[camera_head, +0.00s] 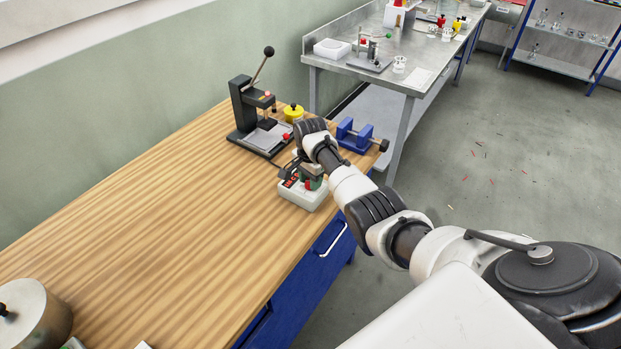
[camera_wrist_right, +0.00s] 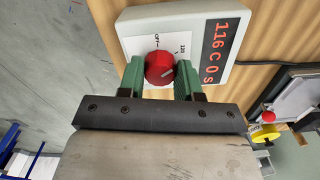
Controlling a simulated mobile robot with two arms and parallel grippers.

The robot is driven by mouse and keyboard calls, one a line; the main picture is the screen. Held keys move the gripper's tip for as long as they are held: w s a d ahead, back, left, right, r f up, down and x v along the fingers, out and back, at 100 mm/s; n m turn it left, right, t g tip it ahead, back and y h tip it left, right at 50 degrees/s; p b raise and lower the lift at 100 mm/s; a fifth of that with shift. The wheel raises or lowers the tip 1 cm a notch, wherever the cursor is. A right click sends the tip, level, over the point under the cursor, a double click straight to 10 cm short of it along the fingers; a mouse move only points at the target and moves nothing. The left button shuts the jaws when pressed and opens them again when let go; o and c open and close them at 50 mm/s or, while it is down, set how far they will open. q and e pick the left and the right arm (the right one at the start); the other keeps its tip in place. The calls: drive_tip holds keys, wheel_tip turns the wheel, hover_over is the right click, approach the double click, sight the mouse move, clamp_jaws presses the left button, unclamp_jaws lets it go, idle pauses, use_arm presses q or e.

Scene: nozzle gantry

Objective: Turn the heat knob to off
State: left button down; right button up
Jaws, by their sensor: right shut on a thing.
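The heat knob (camera_wrist_right: 160,69) is red and round with a pale pointer line. It sits on a white control box (camera_wrist_right: 213,42) with "OFF" and "120" marks and a red display that reads about "116 C 0 s". My right gripper (camera_wrist_right: 160,76) has its green fingers shut on the knob's sides. The pointer line tilts toward the upper right in the wrist view, on the "120" side. In the head view the control box (camera_head: 293,193) stands near the bench's right edge, and my right gripper (camera_head: 309,181) partly hides it. My left gripper is not in view.
A black lever press (camera_head: 246,105) stands behind the box, with a yellow item (camera_head: 293,112) and a blue vise (camera_head: 354,136) nearby. A metal cylinder (camera_head: 34,316) stands at the near left. The middle of the wooden bench (camera_head: 170,220) is clear.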

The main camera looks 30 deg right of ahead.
drive_tip(key=n+p, duration=0.1)
drive_tip(key=n, duration=0.2)
drive_tip(key=shift+r, duration=0.15)
drive_tip(key=n+p, duration=0.1)
drive_tip(key=n, duration=0.1)
drive_tip(key=shift+n, duration=0.3)
drive_tip(key=n, duration=0.5)
drive_tip(key=shift+n+p, duration=0.3)
drive_tip(key=shift+p, duration=0.05)
drive_tip(key=o, duration=0.9)
wheel_tip(320, 180, up, 11)
drive_tip(key=shift+f, duration=0.2)
drive_tip(key=shift+f, duration=0.1)
